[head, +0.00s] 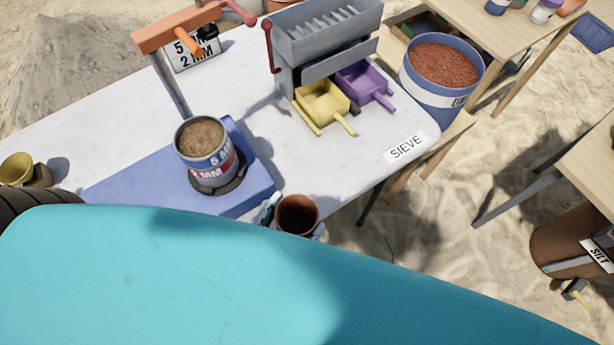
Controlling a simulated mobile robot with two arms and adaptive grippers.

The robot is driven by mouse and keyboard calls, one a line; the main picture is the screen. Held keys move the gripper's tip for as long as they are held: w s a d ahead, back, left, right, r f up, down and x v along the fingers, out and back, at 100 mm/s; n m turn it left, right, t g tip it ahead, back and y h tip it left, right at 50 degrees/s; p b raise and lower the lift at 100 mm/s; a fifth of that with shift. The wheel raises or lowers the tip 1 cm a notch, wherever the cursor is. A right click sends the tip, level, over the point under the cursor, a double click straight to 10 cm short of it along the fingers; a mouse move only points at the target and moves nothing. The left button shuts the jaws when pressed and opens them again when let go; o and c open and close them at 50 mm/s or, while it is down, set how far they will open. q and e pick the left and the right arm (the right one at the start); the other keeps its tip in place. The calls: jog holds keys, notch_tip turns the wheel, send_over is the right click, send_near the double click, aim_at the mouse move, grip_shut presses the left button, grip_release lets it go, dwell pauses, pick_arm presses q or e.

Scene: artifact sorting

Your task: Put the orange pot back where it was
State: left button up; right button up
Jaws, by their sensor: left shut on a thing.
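The orange pot (298,214), a small reddish-brown open pot, shows just past the edge of my teal body. My left gripper (296,224) is shut on it, with grey finger parts showing at both sides. The pot is by the near edge of the white table, close to the blue base's corner. Its mouth faces up towards the camera, and its lower part is hidden by my body. I cannot tell whether it touches the table. My right gripper is not in view.
The white table (330,148) holds a can (210,170) on a blue base (130,185), a grey sieve machine (322,38), a yellow scoop tray (322,103) and a purple one (362,84). A blue bucket (432,98) stands beyond the right end. Sandy ground is open at right.

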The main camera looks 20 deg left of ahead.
pick_arm(q)
jog(key=w+a+f+p, duration=0.1)
jog(key=w+f, duration=0.1)
jog(key=w, duration=0.5)
jog(key=w+a+f+p, duration=0.1)
jog(key=w+a+f, duration=0.1)
jog(key=w, duration=0.6)
jog(key=shift+a+f+p, duration=0.2)
jog(key=shift+f+p, duration=0.15)
jog(key=shift+f, duration=0.25)
jog(key=shift+f, duration=0.15)
jog(key=o, duration=1.7)
jog(key=shift+o, duration=0.2)
